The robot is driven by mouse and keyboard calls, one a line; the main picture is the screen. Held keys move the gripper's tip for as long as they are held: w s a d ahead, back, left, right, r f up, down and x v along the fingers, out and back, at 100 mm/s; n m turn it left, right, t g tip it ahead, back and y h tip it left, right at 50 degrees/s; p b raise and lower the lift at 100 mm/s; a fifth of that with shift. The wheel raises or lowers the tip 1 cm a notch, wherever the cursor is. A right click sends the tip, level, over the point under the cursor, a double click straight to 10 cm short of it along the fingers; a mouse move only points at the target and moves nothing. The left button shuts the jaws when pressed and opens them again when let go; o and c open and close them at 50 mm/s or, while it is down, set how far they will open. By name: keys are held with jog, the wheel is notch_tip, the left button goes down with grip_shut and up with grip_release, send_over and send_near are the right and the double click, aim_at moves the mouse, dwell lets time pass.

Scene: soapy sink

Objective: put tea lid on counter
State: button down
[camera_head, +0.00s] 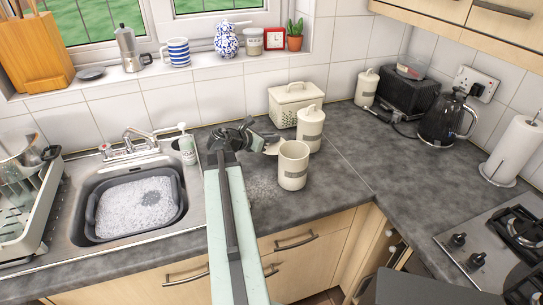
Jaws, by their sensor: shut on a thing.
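An open cream canister (292,168) with a grey label stands upright on the grey counter (345,205); no lid is on its top. My gripper (266,143) is just left of and behind its rim, above the counter. It is shut on a small cream lid (272,148), which looks tilted and is partly hidden by the jaws. The label text is too small to read. I cannot tell whether the lid touches the canister.
A lidded canister (310,130) and cream bread bin (295,103) stand close behind. The soapy sink (135,207) is left. A kettle (447,118), paper towel roll (513,150) and hob (490,245) are right. Counter right of the open canister is clear.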

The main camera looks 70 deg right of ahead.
aim_at(272, 145)
jog(key=shift+f, duration=0.15)
notch_tip(272, 145, down, 4)
jog(key=b, duration=0.3)
jog(key=shift+b, duration=0.4)
jog(key=shift+r+p, duration=0.25)
jog(key=shift+p, duration=0.05)
jog(key=c, duration=1.5)
grip_release()
jog(key=shift+f, duration=0.1)
jog(key=shift+r, duration=0.25)
jog(key=p+v, duration=0.3)
jog(key=v, duration=0.4)
jog(key=shift+f, duration=0.1)
jog(key=shift+w+a, duration=0.1)
jog(key=shift+a, duration=0.15)
